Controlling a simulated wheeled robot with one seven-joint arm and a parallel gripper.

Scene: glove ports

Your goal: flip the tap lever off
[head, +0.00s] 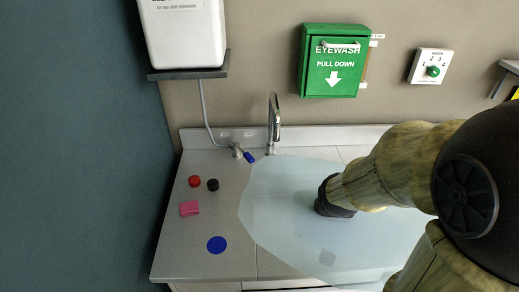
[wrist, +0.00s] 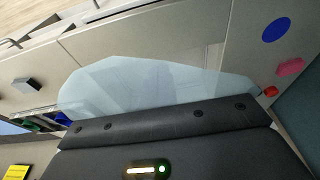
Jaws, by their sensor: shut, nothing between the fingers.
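The tap lever (head: 249,157) is a small blue handle beside a grey metal valve body (head: 237,150) at the back left of the counter, just left of the curved metal tap (head: 274,122). My gripper (head: 333,197) is the dark end of my arm, right of and nearer than the lever, clearly apart from it, over the pale see-through sheet. Its fingers are mostly hidden by the dark wrist; it is shut and empty. I cannot make out the lever surely in the wrist view.
The pale sheet (head: 275,215) covers much of the counter. A red cylinder (head: 195,181), black cylinder (head: 213,184), pink block (head: 189,208) and blue disc (head: 217,245) stand at left. A green eyewash box (head: 317,87) and a switch plate (head: 420,79) are on the wall.

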